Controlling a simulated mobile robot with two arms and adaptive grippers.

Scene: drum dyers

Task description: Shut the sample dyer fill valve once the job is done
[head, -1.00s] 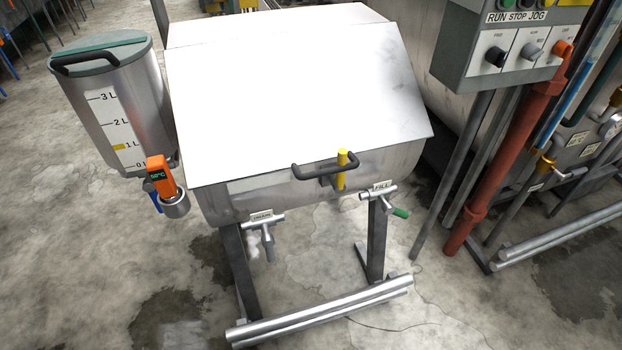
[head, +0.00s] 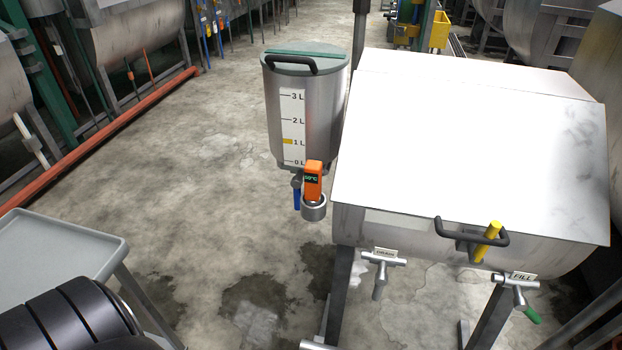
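The sample dyer (head: 470,150) is a steel drum with a closed white sloping lid, at the right of the head view. A black handle (head: 450,232) and a yellow latch (head: 488,240) are on the drum's front. Neither gripper is in view.
A grey tray table (head: 60,255) is at the lower left. An orange-red pipe (head: 110,125) runs along the far left floor. Open wet concrete lies between.

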